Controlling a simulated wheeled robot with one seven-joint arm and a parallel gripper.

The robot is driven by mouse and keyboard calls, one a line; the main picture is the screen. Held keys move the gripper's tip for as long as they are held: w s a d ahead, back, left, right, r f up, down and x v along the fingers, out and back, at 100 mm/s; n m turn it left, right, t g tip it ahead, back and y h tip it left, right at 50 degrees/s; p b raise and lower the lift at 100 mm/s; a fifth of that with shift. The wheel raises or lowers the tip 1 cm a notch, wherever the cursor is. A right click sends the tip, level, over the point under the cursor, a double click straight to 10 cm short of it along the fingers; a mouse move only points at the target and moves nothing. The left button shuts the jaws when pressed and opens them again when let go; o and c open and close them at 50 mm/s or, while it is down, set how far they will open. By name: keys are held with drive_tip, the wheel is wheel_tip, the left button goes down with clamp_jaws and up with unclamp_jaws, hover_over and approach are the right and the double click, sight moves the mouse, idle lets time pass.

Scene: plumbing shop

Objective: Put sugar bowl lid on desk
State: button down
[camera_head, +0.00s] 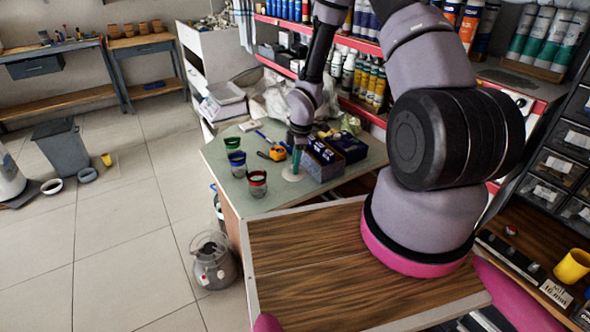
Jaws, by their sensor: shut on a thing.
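My gripper (296,168) reaches down over the pale green desk (232,190), with its teal fingers pointing down. It is shut on a pale round disc (289,176), which looks like the sugar bowl lid. The disc is at or just above the desk top; I cannot tell whether it touches. The fingers hide the disc's middle, and it is too small to make out details. No sugar bowl can be made out.
Cups stand left of the gripper, including a red-rimmed one (257,184) and a blue one (237,164). An orange tape measure (275,153) lies behind. Dark blue boxes (323,161) stand close on the right. The desk's front left is clear.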

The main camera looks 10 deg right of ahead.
drive_tip(key=shift+f, duration=2.2)
drive_tip(key=shift+f, duration=0.15)
drive_tip(key=c, duration=0.7)
unclamp_jaws()
